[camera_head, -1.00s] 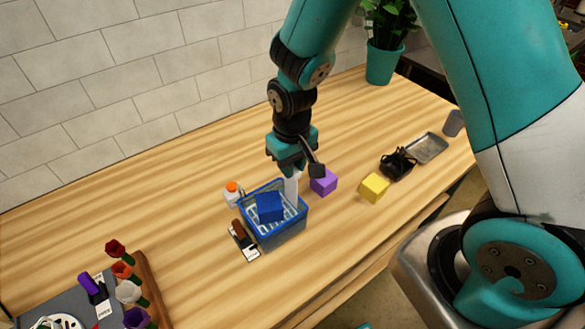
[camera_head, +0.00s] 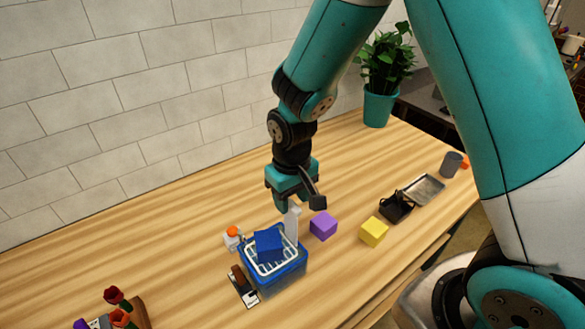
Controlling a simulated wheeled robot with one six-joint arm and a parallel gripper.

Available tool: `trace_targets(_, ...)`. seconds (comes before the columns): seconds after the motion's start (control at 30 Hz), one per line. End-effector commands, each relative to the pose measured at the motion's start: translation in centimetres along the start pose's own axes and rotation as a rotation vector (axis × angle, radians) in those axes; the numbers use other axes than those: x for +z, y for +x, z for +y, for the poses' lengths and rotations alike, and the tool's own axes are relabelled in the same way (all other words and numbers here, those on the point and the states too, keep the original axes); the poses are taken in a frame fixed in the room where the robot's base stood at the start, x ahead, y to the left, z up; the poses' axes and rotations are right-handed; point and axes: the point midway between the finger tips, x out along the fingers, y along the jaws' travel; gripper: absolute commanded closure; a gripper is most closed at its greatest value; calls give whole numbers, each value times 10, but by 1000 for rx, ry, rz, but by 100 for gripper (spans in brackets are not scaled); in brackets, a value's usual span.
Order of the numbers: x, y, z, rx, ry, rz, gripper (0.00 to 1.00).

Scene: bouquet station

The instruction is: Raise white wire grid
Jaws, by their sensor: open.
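The white wire grid (camera_head: 262,270) sits at the top of a blue basket (camera_head: 285,278), its outline showing at rim level. A dark blue block (camera_head: 268,243) rests on the grid. My gripper (camera_head: 292,208) is above the basket's back right side, pointing down and open. A white upright strip (camera_head: 292,226) runs from under my gripper down to the grid's right side. I cannot tell whether it touches the jaws, which are mostly hidden from this side.
A white bottle with an orange cap (camera_head: 232,236) stands left of the basket, with a small dark and white item (camera_head: 243,286) in front of it. A purple cube (camera_head: 323,226), a yellow cube (camera_head: 374,232), a black holder (camera_head: 395,207) and a metal tray (camera_head: 423,189) lie to the right.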

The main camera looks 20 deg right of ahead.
Motion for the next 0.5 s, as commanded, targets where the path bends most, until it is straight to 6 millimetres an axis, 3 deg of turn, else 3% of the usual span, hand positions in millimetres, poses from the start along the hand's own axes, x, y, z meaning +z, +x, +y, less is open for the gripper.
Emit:
trace_targets(0.17, -2, -32, 0, -1, 0, 11, 53)
trace_targets(0.5, -1, -118, 0, -1, 1, 10, 53)
